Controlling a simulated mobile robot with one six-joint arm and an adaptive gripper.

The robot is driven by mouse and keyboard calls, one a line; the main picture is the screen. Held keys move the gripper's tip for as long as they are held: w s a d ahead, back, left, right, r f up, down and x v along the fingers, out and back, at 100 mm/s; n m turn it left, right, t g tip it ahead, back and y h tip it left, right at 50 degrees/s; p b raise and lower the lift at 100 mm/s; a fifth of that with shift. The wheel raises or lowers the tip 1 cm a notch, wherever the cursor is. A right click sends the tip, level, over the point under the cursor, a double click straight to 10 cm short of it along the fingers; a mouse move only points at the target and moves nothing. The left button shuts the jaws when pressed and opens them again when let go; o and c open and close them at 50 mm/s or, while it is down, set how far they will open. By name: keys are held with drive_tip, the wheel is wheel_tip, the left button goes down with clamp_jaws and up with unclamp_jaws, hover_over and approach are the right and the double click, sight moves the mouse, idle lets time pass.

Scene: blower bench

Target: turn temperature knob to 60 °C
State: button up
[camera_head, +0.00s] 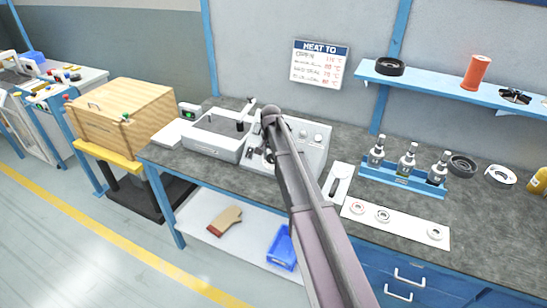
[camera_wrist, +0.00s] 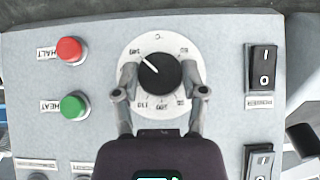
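The temperature knob (camera_wrist: 160,73) is a round black knob on a white dial ring marked °C, set in the grey control panel (camera_wrist: 60,140). In the wrist view its white pointer line points to the upper left, near a mark that looks like 140. Other dial numbers are small, turned and hard to read. My gripper (camera_wrist: 160,70) is open, one finger on each side of the knob over the dial ring, with gaps between fingers and knob. In the head view my arm hides the knob and most of my gripper; part of the panel (camera_head: 312,137) shows.
A red button (camera_wrist: 70,50) and a green button (camera_wrist: 74,106) are left of the dial; black rocker switches (camera_wrist: 263,68) are right. A bottle rack (camera_head: 402,180) stands right on the bench. A sign (camera_head: 319,64) headed HEAT TO hangs on the wall.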

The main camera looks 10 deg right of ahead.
drive_tip(key=shift+c, duration=0.6)
drive_tip(key=shift+d, duration=0.45)
drive_tip(key=shift+a, duration=0.25)
drive_tip(key=shift+a+h, duration=0.1)
drive_tip(key=shift+h, duration=0.2)
